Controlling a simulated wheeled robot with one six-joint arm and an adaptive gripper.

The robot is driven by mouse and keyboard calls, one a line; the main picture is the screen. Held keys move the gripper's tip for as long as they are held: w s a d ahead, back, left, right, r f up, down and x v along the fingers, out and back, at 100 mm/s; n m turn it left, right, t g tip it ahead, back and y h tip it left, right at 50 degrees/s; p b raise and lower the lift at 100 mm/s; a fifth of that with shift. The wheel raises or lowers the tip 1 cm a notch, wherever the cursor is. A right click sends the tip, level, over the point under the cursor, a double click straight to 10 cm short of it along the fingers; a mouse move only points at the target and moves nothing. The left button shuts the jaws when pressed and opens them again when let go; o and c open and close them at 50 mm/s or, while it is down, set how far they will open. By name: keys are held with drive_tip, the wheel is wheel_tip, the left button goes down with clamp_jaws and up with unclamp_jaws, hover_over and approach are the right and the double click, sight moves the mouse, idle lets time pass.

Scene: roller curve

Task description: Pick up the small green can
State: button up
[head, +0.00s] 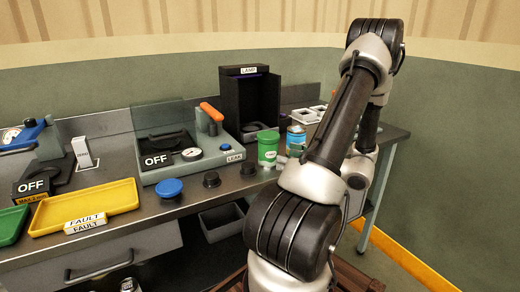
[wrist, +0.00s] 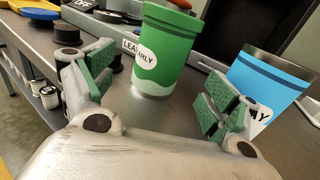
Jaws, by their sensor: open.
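The small green can (head: 268,149) stands upright on the metal bench, near its front edge. In the wrist view the green can (wrist: 168,45) shows a white label and a darker green top band. My gripper (wrist: 158,82) is open, with green pads on both fingers. The can appears between the two fingers, at or just beyond their tips, and no contact shows. In the head view my arm hides most of the gripper.
A blue can (wrist: 262,85) stands close beside the right finger; it also shows in the head view (head: 296,140). Black knobs (head: 211,180) and a blue knob (head: 169,188) lie left of the green can. A black lamp box (head: 248,100) stands behind. A yellow tray (head: 85,207) is at left.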

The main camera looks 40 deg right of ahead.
sight(268, 151)
drive_tip(key=x, duration=0.7)
drive_tip(key=shift+w+a, duration=0.1)
drive_tip(key=shift+w, duration=0.25)
drive_tip(key=c, duration=1.2)
